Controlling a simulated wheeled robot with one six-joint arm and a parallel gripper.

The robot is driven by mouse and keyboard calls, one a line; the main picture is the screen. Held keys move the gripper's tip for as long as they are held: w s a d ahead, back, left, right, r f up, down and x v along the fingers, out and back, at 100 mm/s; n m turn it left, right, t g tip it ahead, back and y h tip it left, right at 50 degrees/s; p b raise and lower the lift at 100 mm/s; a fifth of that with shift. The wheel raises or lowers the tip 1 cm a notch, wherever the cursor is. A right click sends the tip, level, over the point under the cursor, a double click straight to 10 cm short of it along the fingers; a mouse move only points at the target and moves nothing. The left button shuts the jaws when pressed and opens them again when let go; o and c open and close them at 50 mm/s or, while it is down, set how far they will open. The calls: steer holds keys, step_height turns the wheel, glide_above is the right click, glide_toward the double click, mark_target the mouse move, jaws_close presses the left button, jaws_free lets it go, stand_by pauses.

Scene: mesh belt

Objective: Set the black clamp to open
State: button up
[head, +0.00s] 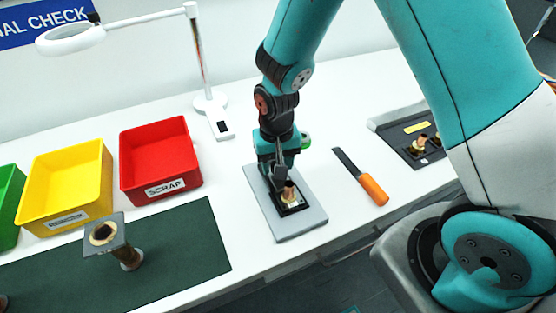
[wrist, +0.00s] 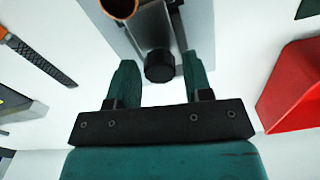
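The black clamp (head: 291,205) is on a grey base plate (head: 300,224) on the white table, with a copper-coloured part (head: 289,191) at it. In the wrist view a metal bar ends in a round black knob (wrist: 159,67), and the rim of the copper part (wrist: 119,7) shows beside it. My gripper (head: 277,172) is over the back of the plate. In the wrist view my gripper (wrist: 156,60) has its two green fingers apart on either side of the knob, with gaps visible on both sides. The arm partly hides the clamp's rear, and I cannot tell the clamp's exact state.
A file with an orange handle (head: 373,190) lies right of the plate. A red scrap bin (head: 161,189), a yellow bin (head: 66,219) and a dark green mat (head: 190,262) are to the left. A magnifier lamp (head: 210,103) stands behind. A dark tray (head: 398,145) lies far right.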

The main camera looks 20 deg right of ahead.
jaws_close()
steer(key=shift+w+r, duration=0.1)
steer(key=shift+w, duration=1.25)
steer(key=shift+o, duration=1.5)
jaws_free()
steer(key=shift+w, duration=0.1)
step_height(320, 180, up, 17)
steer(key=b, duration=0.2)
steer(key=shift+r, duration=0.15)
steer(key=s+a+r+n+y, duration=0.1)
steer(key=s+n, duration=0.3)
steer(key=s, duration=0.6)
steer(key=s+a+r+n+y, duration=0.2)
steer(key=s+n, duration=0.3)
steer(key=s, duration=0.6)
steer(key=shift+s+a+r+y, duration=0.3)
steer(key=shift+a+y, duration=0.3)
steer(key=shift+a, duration=0.05)
